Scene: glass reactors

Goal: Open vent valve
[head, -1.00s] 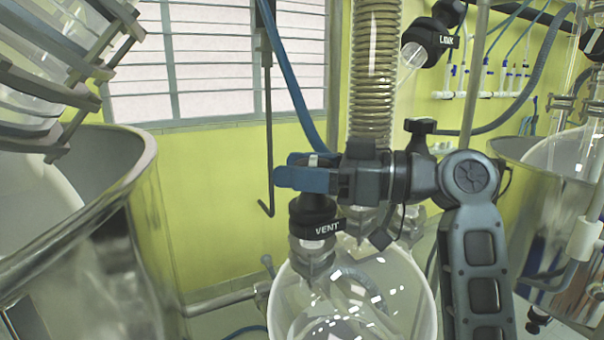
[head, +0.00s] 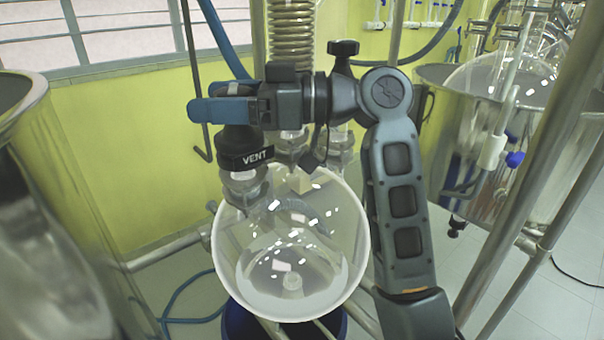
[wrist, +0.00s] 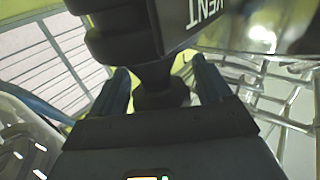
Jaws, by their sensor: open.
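The vent valve (head: 245,158) is a black cap with a white VENT label, on a glass neck at the left of the round glass flask (head: 290,270). My gripper (head: 199,110), with blue fingers, is open at the top of the valve. In the wrist view the black valve body (wrist: 125,35) fills the upper middle. Its narrow stem lies between the two blue fingers of my gripper (wrist: 161,72), with a gap seen on the left side. Contact on the right side cannot be told. The head view hides the valve's top behind the fingers.
A coiled glass condenser (head: 292,40) rises right behind my gripper. A large metal vessel (head: 40,200) stands at the left and another (head: 470,150) at the right. Metal poles (head: 530,170) cross the right side. A blue hose (head: 222,40) hangs behind the valve.

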